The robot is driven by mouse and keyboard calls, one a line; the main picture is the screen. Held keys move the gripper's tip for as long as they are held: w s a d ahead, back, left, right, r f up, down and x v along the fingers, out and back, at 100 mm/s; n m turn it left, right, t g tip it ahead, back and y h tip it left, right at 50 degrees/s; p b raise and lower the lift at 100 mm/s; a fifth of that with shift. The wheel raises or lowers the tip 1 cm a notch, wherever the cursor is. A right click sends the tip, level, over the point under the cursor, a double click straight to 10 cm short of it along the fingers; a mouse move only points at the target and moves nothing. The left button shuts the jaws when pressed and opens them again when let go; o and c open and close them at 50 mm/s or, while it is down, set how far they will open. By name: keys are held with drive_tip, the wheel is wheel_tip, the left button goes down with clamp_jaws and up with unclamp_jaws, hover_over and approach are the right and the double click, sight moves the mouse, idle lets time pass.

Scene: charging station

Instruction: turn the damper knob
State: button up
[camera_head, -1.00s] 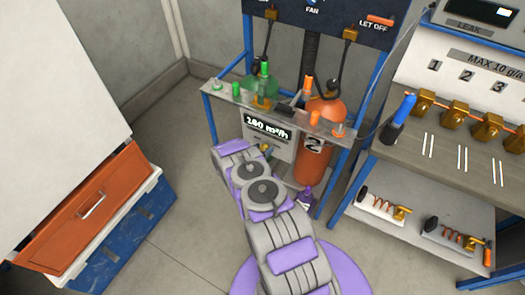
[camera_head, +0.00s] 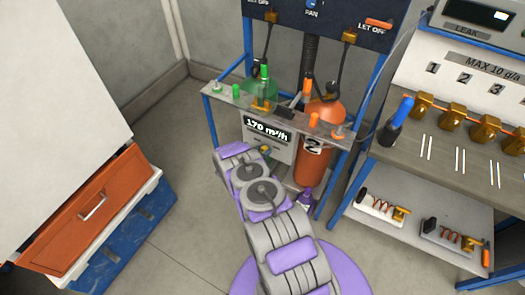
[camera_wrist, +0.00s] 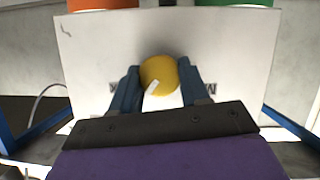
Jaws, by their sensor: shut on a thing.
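The damper knob (camera_wrist: 160,77) is a round yellow knob with a white pointer mark, on the front of a pale panel (camera_wrist: 215,45) in the wrist view. My gripper (camera_wrist: 160,90) is shut on it, one blue finger on each side. The white mark points down and slightly left in that view. In the head view the yellow knob (camera_head: 265,149) shows small below the display (camera_head: 268,130), which reads 170 m³/h. My arm hides part of the panel there, and my fingers are hard to make out.
An orange cylinder (camera_head: 312,168) marked 2 stands right of the panel. A metal shelf (camera_head: 290,118) with green and orange caps sits above it. A workbench (camera_head: 455,165) with brass valves is at right. An orange drawer unit (camera_head: 85,215) is at left.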

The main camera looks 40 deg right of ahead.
drive_tip(key=shift+s+r+m+p, duration=0.1)
drive_tip(key=shift+m+p, duration=0.2)
drive_tip(key=shift+p, duration=0.55)
drive_tip(key=shift+m+t+p, duration=0.3)
drive_tip(key=shift+t+p, duration=0.1)
drive_tip(key=shift+p, duration=0.05)
drive_tip(key=o, duration=1.1)
drive_tip(key=shift+c, duration=0.2)
drive_tip(key=p+v, duration=0.3)
drive_tip(key=v, duration=1.4)
drive_tip(key=shift+p, duration=0.35)
drive_tip(key=shift+a+r, duration=0.1)
